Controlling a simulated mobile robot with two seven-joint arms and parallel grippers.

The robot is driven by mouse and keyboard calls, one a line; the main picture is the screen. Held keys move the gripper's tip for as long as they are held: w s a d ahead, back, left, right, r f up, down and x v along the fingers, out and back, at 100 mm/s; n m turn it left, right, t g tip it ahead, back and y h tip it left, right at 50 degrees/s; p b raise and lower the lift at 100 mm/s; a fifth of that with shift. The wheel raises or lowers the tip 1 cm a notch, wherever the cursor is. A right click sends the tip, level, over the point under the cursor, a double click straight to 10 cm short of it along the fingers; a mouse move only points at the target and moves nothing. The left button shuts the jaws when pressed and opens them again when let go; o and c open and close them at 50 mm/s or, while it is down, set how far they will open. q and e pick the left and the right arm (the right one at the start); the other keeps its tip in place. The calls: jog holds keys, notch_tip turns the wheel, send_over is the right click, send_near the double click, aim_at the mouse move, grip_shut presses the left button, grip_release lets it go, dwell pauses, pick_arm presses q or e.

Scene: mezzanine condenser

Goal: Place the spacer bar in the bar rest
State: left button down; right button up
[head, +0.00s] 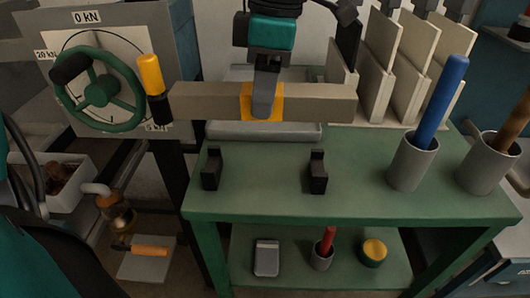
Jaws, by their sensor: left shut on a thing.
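The spacer bar (205,101) is a long grey-tan bar with a yellow band at its middle. My left gripper (264,104) comes down from the top of the head view and is shut on the bar at that band. The bar is held roughly level, above the green bench. The bar rest is two small black notched blocks on the bench top, a left block (211,169) and a right block (317,172). Both blocks are empty and lie lower in the picture than the bar. My right gripper is not in view.
An orange-handled lever (151,75) stands close to the bar's left end, beside a green handwheel (98,90). Upright pale plates (405,60) stand behind the bar's right end. A grey cup (411,165) with a blue-handled tool stands on the green bench (265,190).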

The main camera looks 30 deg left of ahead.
pick_arm(q)
notch_tip(320, 180, down, 11)
jog(key=shift+w+f+b, duration=0.1)
jog(key=shift+b, duration=0.75)
jog(key=c, duration=0.9)
grip_release()
jog(key=shift+f, duration=0.15)
jog(key=shift+c, duration=0.2)
jog(key=o, duration=0.5)
jog(key=shift+c, duration=0.2)
jog(key=shift+r, duration=0.25)
jog(key=r, duration=0.4)
jog(key=d+r+p, duration=0.1)
jog(key=r, duration=0.3)
jog(key=r+p, duration=0.1)
jog(key=r, duration=0.2)
jog(key=shift+w+d+r, duration=0.15)
jog(key=shift+w+r, duration=0.15)
jog(key=shift+r, duration=0.1)
jog(key=shift+r, duration=0.1)
